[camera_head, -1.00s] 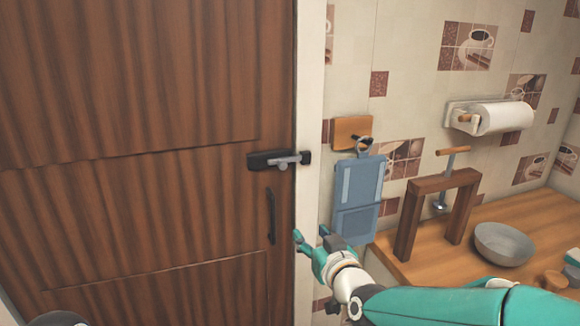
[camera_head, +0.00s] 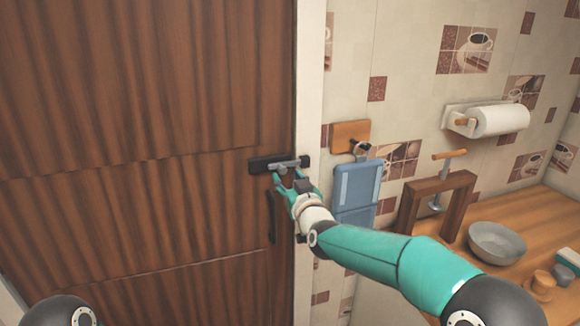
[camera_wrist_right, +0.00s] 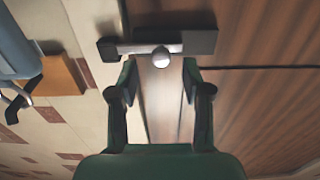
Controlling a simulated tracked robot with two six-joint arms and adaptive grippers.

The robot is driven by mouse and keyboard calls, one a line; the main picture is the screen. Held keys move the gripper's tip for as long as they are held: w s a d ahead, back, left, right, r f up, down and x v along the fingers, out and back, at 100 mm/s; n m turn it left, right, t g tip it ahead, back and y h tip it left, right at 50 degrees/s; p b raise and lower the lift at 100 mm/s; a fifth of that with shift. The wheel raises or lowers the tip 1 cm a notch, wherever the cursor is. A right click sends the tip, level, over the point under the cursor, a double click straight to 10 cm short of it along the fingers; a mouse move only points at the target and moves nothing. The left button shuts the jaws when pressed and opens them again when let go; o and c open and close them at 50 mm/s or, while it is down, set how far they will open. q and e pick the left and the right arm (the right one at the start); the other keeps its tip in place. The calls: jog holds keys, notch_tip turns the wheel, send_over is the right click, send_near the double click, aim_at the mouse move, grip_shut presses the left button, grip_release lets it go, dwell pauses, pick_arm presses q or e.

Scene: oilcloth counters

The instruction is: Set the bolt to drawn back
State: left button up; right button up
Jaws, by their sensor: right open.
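The bolt (camera_head: 285,164) is on the brown wooden door (camera_head: 140,100), near its right edge. Its dark plate is on the door and its grey bar reaches across to the small dark keeper at the door frame. In the right wrist view the bar (camera_wrist_right: 140,48) spans from the plate on the right to the keeper on the left, and its round knob (camera_wrist_right: 161,58) stands out. My right gripper (camera_head: 285,180) is open just below the bolt. In the wrist view its fingertips (camera_wrist_right: 156,70) are either side of the knob's line, apart from it. My left gripper is out of view.
A dark door handle (camera_head: 272,217) is below the bolt, beside my right wrist. A blue board (camera_head: 357,190) hangs on the tiled wall. A wooden counter (camera_head: 525,215) on the right holds a grey bowl (camera_head: 497,242) and a wooden frame (camera_head: 465,205).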

aim_at(284, 172)
jog(key=shift+p+x, duration=0.45)
jog(key=shift+x, duration=1.2)
jog(key=shift+c, duration=0.4)
grip_shut()
